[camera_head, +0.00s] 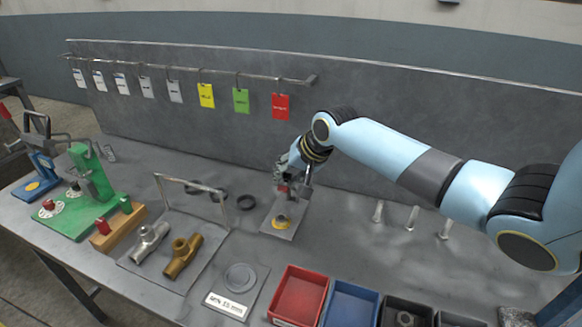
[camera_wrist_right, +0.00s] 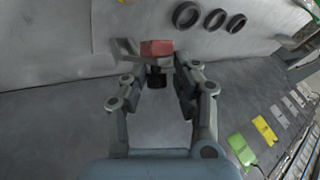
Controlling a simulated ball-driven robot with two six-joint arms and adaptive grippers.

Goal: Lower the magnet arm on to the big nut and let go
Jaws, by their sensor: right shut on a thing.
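My right gripper (camera_head: 285,183) is shut on the magnet arm, whose red part (camera_head: 283,189) shows just under the fingers. In the right wrist view the red block (camera_wrist_right: 157,47) lies between the fingertips of my right gripper (camera_wrist_right: 155,62), with a short black cylinder (camera_wrist_right: 157,77) below it. A gap shows between the red part and the nut. The nut cannot be made out in the wrist view. My left gripper is not in view.
Black rings (camera_head: 246,202) lie left of the plate. A grey tray (camera_head: 205,262) with a wire handle holds two pipe tees. A round gauge on a labelled plate (camera_head: 262,278) and red (camera_head: 298,268) and blue bins line the front. Small metal posts (camera_head: 412,218) stand right.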

